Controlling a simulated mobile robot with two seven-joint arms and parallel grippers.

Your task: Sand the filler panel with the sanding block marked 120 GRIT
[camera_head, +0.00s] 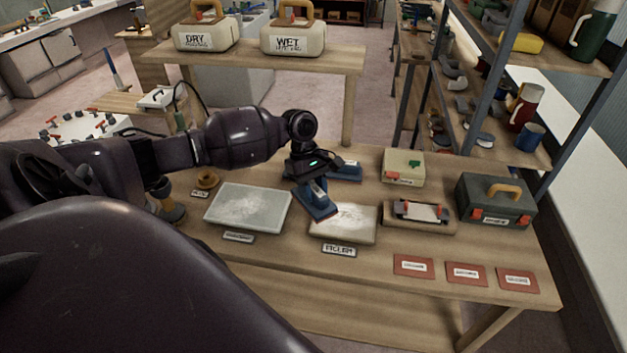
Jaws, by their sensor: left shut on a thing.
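My left gripper (316,182) reaches in from the left and is shut on a blue sanding block (317,204). The held block is tilted, over the back left corner of a pale panel with whitish patches (346,223). I cannot tell whether they touch. A label that seems to read FILLER (339,250) lies in front of this panel. A second, greyer panel (248,207) lies to its left with its own label. Another blue block (348,171) shows partly behind the gripper. No grit marking is readable on the held block. My right gripper is out of view.
The wooden bench (370,268) also holds a belt-like tool in a tray (420,214), a pale green box (403,168), a dark toolbox (495,203) and three red cards (465,273) at the front right. DRY (206,37) and WET (292,39) containers stand behind.

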